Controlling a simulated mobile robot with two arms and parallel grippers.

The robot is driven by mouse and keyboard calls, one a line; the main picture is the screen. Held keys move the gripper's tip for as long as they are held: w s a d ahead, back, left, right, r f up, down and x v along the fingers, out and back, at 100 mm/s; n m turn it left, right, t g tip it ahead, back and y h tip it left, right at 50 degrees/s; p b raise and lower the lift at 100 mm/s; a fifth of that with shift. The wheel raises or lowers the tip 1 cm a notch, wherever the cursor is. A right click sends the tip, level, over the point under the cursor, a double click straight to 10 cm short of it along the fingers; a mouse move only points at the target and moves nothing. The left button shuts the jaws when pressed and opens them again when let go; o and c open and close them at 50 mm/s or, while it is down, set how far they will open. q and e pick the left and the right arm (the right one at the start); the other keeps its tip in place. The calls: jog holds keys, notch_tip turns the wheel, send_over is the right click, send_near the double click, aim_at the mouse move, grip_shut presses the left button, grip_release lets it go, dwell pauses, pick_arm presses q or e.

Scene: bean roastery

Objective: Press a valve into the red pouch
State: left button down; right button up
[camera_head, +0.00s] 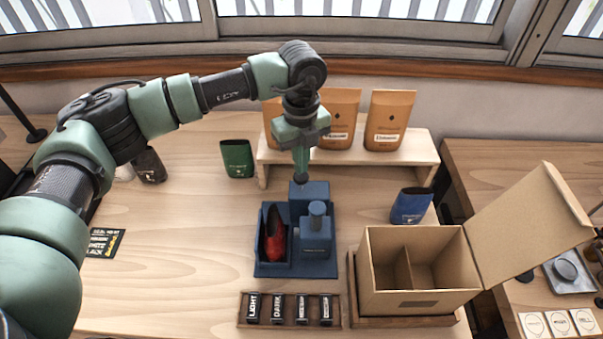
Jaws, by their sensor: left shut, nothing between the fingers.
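The red pouch (274,245) lies in the left bay of a dark blue press fixture (270,270) in the middle of the table. Its upper part looks dark, as if open. A blue block with a round knob (317,220) stands in the right part of the fixture, with another blue block (308,192) behind it. My left gripper (302,180) points down with its fingers shut, right at the top of the rear block. I cannot tell whether it touches the block. No separate valve can be made out. My right gripper is not in view.
An open cardboard box (415,300) with a divider stands at right, its flap (530,225) raised. A blue pouch (411,206) stands behind it. A green pouch (238,158) stands left of a wooden shelf (400,160) with orange pouches. A stamp rack (290,322) lies in front.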

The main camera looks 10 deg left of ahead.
pick_arm(q)
jog(key=shift+f, duration=0.2)
jog(key=shift+f+b, duration=1.55)
jog(key=shift+f, duration=0.25)
jog(key=shift+r+p, duration=0.5)
jog(key=shift+r, duration=0.4)
jog(key=shift+r+p, duration=0.85)
jog(key=shift+r, duration=1.35)
